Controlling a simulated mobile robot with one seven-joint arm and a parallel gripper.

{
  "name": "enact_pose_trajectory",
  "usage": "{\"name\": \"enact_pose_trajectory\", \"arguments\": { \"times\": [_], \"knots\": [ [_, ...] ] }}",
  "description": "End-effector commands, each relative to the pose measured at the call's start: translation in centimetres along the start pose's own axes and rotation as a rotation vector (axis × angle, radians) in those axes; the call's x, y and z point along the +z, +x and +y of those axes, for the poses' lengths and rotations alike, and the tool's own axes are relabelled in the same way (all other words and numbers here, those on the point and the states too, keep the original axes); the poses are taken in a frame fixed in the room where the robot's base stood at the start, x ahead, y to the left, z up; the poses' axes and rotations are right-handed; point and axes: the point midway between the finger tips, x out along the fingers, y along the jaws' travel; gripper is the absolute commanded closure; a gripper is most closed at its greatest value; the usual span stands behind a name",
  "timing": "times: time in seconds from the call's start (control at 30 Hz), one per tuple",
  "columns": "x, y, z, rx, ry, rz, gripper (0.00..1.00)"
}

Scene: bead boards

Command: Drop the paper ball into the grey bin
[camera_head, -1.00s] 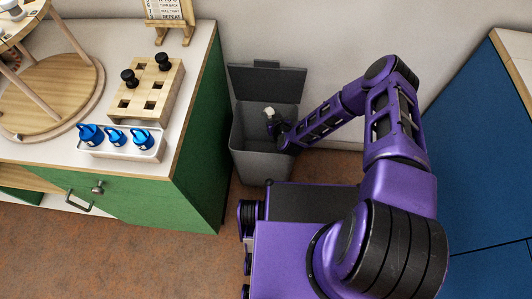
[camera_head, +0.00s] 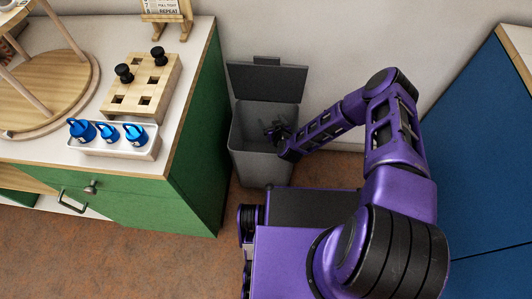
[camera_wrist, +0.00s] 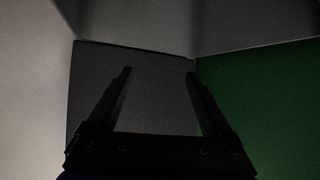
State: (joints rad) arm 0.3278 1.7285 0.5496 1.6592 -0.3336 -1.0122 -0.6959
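The grey bin (camera_head: 260,167) stands on the floor between the green cabinet and the wall, its dark lid (camera_head: 268,81) tipped up against the wall. My gripper (camera_head: 275,130) is at the bin's open mouth, over its right part. In the wrist view my gripper (camera_wrist: 158,74) has its two fingers wide apart with nothing between them. The paper ball is not visible in either current view; the bin's floor is hidden by its front wall and my gripper.
The green cabinet (camera_head: 203,140) is close to the bin's left side. On its top are a wooden block with holes (camera_head: 140,88) and a white tray (camera_head: 107,149) of blue objects. A blue cabinet (camera_head: 480,160) stands at the right.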

Motion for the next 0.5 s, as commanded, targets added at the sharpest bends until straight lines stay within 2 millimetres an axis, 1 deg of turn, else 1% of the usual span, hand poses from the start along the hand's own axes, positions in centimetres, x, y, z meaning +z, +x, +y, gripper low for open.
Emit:
{"name": "enact_pose_trajectory", "arguments": {
  "times": [0.17, 0.27, 0.37, 0.47, 0.5],
  "knots": [
    [0.0, -0.1, 0.0, 0.0, 0.0, 0.0, 0.16],
    [-0.1, -0.6, 0.0, -0.001, -0.001, -0.001, 0.16],
    [-0.2, -1.9, 0.0, -0.001, -0.001, 0.0, 0.16],
    [-0.2, -4.0, 0.0, -0.002, -0.001, -0.002, 0.16],
    [-0.3, -5.0, 0.0, -0.002, -0.001, -0.002, 0.16]
  ]
}}
